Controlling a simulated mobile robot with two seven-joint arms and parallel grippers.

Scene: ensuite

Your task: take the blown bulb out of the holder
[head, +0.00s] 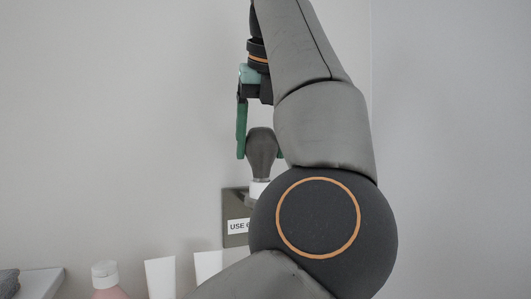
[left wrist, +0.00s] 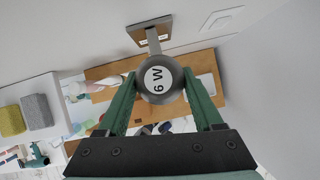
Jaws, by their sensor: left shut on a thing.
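A dark grey bulb (head: 261,150) stands upright, its round end up, between the green fingers of my left gripper (head: 261,154). The gripper comes down from above and is shut on the bulb. In the left wrist view the bulb's round end (left wrist: 159,80) reads "6 W" between the two fingertips. The bulb's neck meets a white collar (head: 259,188) in front of the grey wall plate (head: 234,238) of the holder, whose label begins "USE 6". My arm hides the rest of the label. How deep the bulb sits cannot be told. My right gripper is not in view.
A pink bottle (head: 107,286) with a white cap and two white tubes (head: 160,277) stand below the plate. A shelf (head: 43,281) with a grey folded cloth is at lower left. The wall above left is clear.

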